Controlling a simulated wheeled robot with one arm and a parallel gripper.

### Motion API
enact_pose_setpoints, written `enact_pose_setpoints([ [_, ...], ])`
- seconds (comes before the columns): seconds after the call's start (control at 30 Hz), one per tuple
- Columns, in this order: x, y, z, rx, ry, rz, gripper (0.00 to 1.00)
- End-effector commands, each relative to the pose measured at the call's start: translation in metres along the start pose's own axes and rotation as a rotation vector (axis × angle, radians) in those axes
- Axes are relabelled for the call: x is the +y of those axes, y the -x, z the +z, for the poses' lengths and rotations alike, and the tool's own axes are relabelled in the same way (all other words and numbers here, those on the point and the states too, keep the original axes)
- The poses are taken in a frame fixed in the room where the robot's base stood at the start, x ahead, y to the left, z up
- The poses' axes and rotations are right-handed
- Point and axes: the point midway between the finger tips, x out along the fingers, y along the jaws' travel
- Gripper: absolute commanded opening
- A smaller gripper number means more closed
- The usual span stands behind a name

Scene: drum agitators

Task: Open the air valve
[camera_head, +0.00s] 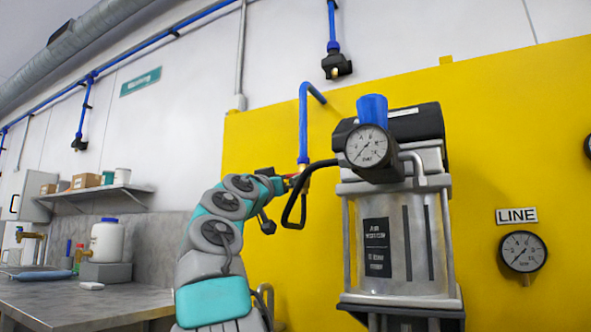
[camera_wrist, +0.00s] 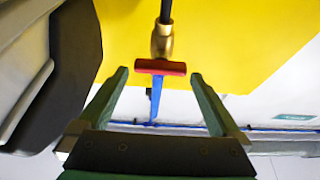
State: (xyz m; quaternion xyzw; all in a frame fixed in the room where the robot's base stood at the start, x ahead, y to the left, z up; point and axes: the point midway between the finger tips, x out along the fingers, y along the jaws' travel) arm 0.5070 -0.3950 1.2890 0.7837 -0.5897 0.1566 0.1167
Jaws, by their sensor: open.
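The air valve has a red handle (camera_wrist: 160,67) and a brass body (camera_wrist: 162,43) in the wrist view. The red handle lies crosswise to the blue pipe (camera_wrist: 155,103). My gripper (camera_wrist: 159,77) is open, with one green fingertip on each side of the handle. A gap shows between each fingertip and the handle's ends, and I cannot tell the depth exactly. In the head view, my gripper (camera_head: 286,183) is at the foot of the blue pipe (camera_head: 303,125), where the valve is mostly hidden and only a little red shows.
A drum agitator unit (camera_head: 395,235) with a gauge (camera_head: 367,146) and blue knob (camera_head: 372,109) stands right of my gripper. A black hose (camera_head: 304,200) loops close beside it. A yellow panel (camera_head: 490,130) is behind. A counter (camera_head: 80,302) is at left.

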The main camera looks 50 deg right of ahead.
Motion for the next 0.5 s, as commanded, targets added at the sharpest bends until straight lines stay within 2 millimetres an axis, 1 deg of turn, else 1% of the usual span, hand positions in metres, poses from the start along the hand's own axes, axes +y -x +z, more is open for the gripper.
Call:
enact_pose_setpoints([
  [0.03, -0.001, -0.011, -0.004, -0.003, 0.0, 0.0, 1.0],
  [0.2, -0.002, -0.034, -0.004, -0.001, 0.002, -0.003, 1.0],
  [0.3, -0.001, -0.041, -0.002, -0.001, 0.002, -0.003, 1.0],
  [0.5, -0.001, -0.042, 0.0, 0.0, 0.002, -0.002, 1.0],
])
